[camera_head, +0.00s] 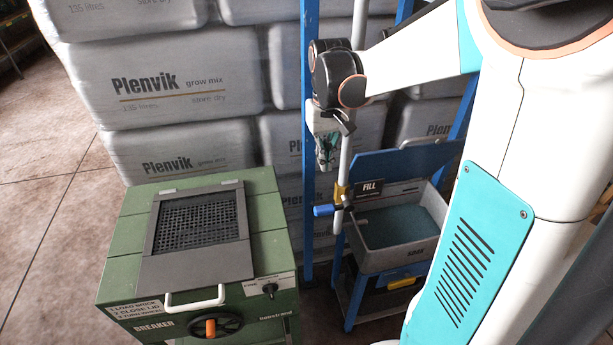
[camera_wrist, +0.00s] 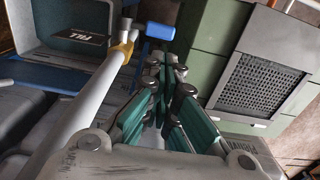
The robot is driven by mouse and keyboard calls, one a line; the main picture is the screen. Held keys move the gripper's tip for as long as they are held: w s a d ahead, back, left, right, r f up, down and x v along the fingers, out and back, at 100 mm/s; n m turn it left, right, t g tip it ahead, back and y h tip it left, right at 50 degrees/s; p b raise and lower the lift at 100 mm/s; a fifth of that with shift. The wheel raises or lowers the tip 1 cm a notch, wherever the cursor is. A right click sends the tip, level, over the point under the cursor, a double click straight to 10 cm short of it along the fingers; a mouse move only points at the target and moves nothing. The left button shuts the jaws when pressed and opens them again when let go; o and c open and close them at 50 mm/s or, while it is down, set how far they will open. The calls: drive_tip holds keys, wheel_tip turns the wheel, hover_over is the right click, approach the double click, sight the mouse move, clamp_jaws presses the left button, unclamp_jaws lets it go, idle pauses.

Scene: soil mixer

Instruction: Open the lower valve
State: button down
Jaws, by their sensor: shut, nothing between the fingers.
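The lower valve is on a grey vertical pipe (camera_head: 347,150). It has a yellow body (camera_head: 342,192) and a blue handle (camera_head: 323,210) that sticks out to the left, across the pipe. In the wrist view the blue handle (camera_wrist: 159,31) lies beyond my fingertips, beside the yellow body (camera_wrist: 126,44). My gripper (camera_head: 327,165) is a little above the blue handle and left of the pipe, pointing down. In the wrist view its teal fingers (camera_wrist: 163,75) are together and hold nothing. They look apart from the handle.
The pipe (camera_wrist: 85,100) runs close along my gripper. Below it stands a grey soak tub (camera_head: 372,262) with a FILL label (camera_head: 369,187) in a blue frame. A green breaker box (camera_head: 130,240) with a mesh lid stands left. Stacked Plenvik bags (camera_head: 165,85) fill the back.

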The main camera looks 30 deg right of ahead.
drive_tip(key=shift+f, duration=0.1)
drive_tip(key=b, duration=0.1)
approach(334, 208)
drive_tip(key=w+f, duration=0.1)
drive_tip(key=f, duration=0.1)
drive_tip(key=w+a+f, duration=0.1)
drive_tip(key=f, duration=0.1)
drive_tip(key=a+f, duration=0.1)
drive_tip(key=f, duration=0.2)
drive_tip(key=shift+w+a, duration=0.15)
drive_tip(key=shift+w, duration=0.25)
drive_tip(key=shift+a+f+h+b, duration=0.15)
drive_tip(key=shift+f+h+b, duration=0.05)
drive_tip(key=shift+h+b, duration=0.25)
